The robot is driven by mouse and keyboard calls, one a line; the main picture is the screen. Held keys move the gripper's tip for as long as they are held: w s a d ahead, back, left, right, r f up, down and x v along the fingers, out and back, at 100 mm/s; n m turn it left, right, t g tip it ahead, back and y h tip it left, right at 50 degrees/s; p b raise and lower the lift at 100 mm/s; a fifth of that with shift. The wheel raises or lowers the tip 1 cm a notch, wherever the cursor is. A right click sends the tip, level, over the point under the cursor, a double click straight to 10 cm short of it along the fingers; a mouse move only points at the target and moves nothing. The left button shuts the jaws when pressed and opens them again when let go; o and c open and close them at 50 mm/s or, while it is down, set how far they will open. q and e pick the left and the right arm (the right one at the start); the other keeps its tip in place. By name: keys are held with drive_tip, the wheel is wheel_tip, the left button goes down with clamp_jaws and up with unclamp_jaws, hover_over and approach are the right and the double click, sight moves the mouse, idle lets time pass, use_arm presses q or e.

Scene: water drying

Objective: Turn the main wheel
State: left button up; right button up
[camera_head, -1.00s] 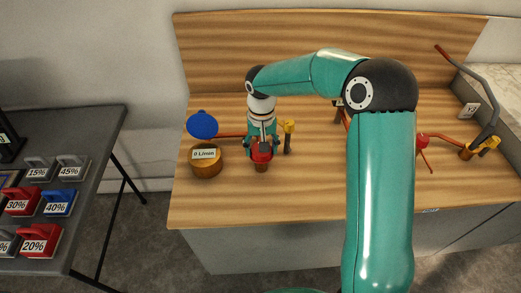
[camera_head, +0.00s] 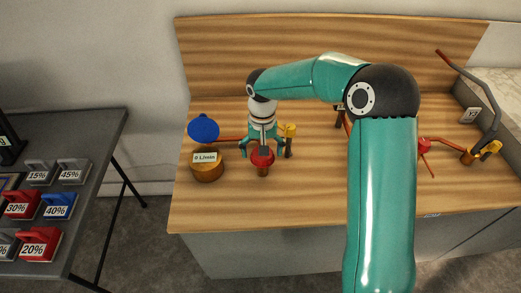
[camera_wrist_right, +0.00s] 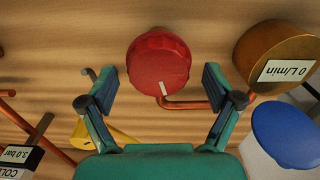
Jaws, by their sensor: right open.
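A red wheel (camera_head: 262,157), which looks like the main wheel, stands on a short brown post on the wooden bench. It also shows in the right wrist view (camera_wrist_right: 158,60), with a white mark at its rim. My right gripper (camera_head: 264,140) is right at the wheel, pointing down. In the wrist view my right gripper (camera_wrist_right: 160,82) is open, with its two fingers spread to either side of the wheel's near edge. A clear gap shows between each finger and the wheel there. My left gripper is not in view.
A round wooden gauge (camera_head: 207,168) reading 0 L/min and a blue disc (camera_head: 203,128) stand left of the wheel. A yellow part (camera_head: 290,130) is close on its right. A dark table (camera_head: 95,125) with red, blue and grey labelled pieces is at far left.

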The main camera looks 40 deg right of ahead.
wheel_tip(320, 180, up, 12)
idle(0.6)
drive_tip(key=shift+f, duration=0.1)
